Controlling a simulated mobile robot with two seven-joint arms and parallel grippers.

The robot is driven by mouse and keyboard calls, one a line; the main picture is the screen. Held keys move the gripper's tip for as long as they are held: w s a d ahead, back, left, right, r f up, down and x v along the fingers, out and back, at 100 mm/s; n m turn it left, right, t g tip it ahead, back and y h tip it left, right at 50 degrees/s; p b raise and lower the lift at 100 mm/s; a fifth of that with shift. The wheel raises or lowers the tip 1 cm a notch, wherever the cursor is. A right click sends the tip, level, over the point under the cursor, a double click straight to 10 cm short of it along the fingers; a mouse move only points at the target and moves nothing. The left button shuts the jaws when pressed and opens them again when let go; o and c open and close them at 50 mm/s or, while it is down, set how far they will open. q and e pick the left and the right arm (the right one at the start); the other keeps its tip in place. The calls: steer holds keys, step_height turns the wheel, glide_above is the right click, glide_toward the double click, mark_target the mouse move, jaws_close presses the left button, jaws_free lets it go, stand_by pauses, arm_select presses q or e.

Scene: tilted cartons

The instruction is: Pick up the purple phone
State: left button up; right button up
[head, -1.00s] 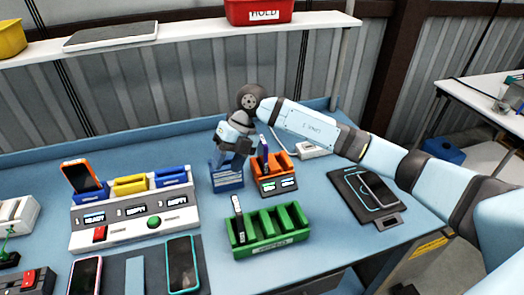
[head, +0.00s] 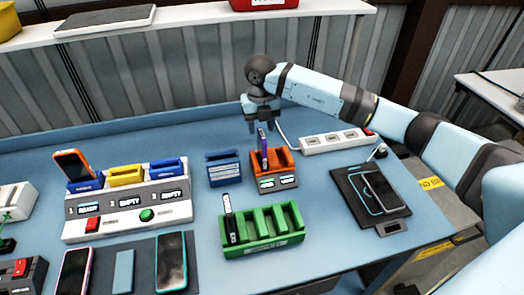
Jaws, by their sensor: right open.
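The purple phone (head: 264,153) stands on edge in the orange two-slot holder (head: 284,160), seen nearly edge-on. My right gripper (head: 262,122) is open and empty, pointing down just above the phone's top edge. Its fingers look to be on either side of the phone's top, but I cannot tell whether they touch it. The phone's lower part is hidden in the holder. My left gripper is not in view.
A blue holder (head: 223,168) stands close to the left of the orange one. A green rack (head: 262,236) with a dark phone (head: 229,220) is in front. A white dock panel (head: 128,211) is at left, a power strip (head: 337,142) and charging pad (head: 370,195) at right.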

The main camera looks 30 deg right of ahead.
mark_target(262, 142)
steer(key=shift+s+f+p, duration=0.15)
steer(key=shift+f+p, duration=0.25)
steer(key=shift+f, duration=1.2)
steer(key=shift+s+f+p, duration=0.15)
steer(key=shift+f+p, duration=0.25)
steer(key=shift+f, duration=1.15)
jaws_close()
